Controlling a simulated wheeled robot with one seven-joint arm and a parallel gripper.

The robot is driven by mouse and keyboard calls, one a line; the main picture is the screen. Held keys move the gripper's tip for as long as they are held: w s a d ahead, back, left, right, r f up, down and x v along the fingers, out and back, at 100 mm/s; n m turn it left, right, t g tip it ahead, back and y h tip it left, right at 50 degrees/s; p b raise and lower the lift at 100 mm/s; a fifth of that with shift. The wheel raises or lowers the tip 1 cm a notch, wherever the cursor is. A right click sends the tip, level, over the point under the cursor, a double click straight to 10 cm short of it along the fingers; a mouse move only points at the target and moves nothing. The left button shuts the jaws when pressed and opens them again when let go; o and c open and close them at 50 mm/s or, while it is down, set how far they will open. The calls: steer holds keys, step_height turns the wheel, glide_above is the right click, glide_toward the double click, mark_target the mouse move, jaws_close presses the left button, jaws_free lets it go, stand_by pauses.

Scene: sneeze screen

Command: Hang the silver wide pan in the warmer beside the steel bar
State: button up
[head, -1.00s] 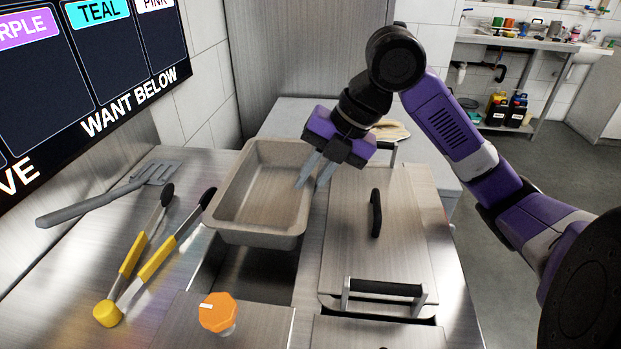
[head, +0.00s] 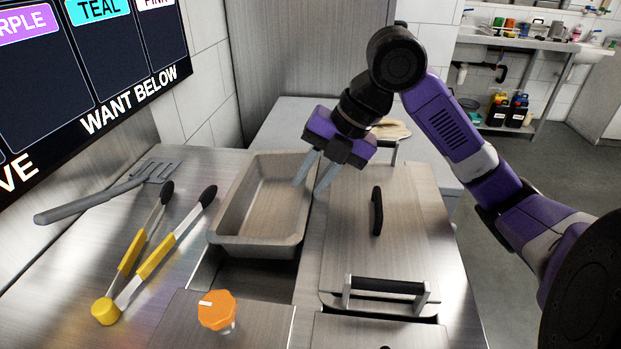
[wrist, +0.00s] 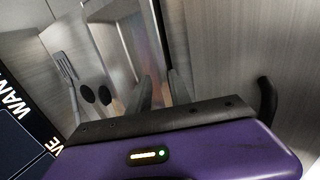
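The silver wide pan (head: 262,243) is empty.
Steel lids with black handles (head: 377,210) cover the warmer at the right. Yellow-handled tongs (head: 155,257) and a grey spatula (head: 100,198) lie on the left counter. An orange knob (head: 217,311) stands in front. A menu board (head: 100,60) hangs at the upper left.

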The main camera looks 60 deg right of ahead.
steer(key=shift+s+f, duration=0.15)
steer(key=shift+p+v, duration=2.05)
steer(key=shift+v, duration=1.35)
